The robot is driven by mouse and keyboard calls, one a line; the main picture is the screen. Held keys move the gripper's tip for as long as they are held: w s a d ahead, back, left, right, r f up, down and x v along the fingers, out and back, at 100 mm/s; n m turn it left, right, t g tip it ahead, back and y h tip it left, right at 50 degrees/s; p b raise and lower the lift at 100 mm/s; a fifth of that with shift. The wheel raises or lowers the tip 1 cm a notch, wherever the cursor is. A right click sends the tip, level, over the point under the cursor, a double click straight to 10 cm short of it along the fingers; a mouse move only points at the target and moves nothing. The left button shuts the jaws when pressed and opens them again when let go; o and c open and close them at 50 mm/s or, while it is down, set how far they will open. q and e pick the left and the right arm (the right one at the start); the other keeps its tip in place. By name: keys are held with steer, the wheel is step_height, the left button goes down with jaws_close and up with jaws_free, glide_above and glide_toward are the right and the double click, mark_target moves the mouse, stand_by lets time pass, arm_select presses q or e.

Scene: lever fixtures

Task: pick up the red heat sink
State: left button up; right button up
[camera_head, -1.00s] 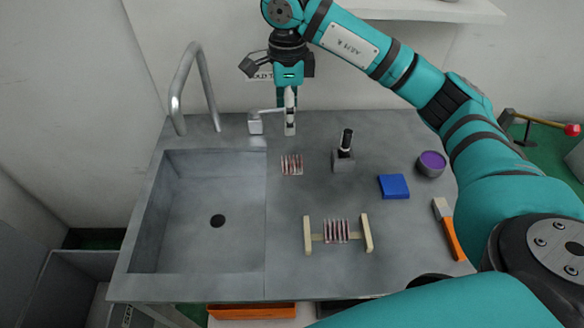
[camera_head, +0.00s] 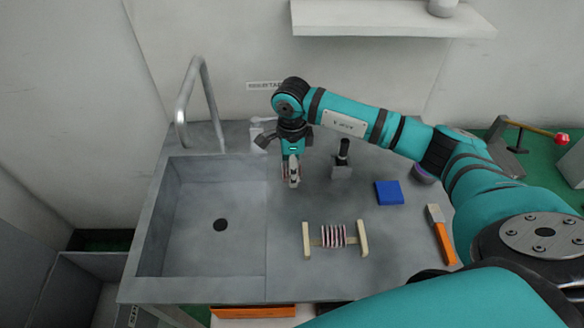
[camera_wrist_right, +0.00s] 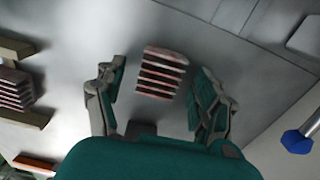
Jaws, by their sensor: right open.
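A small finned block with red and pale stripes, the red heat sink (camera_wrist_right: 162,73), lies on the grey counter right of the sink. In the right wrist view it lies between the two spread fingers of my right gripper (camera_wrist_right: 158,80), with a gap on each side. In the head view my right gripper (camera_head: 293,180) points down over it and hides most of it. A second, similar striped block (camera_head: 333,236) sits on a pale wooden rack nearer the front; it also shows at the left of the right wrist view (camera_wrist_right: 14,92). My left gripper is not in view.
The sink basin (camera_head: 215,250) and tall faucet (camera_head: 188,95) are on the left. A black-handled tool in a grey block (camera_head: 342,160), a blue pad (camera_head: 389,192), a purple-topped cup (camera_head: 423,175) and an orange-handled brush (camera_head: 443,240) are on the right.

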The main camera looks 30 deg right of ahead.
steer(key=shift+f, duration=0.3)
steer(key=c, duration=1.3)
steer(key=shift+o, duration=0.2)
steer(key=shift+r, duration=0.2)
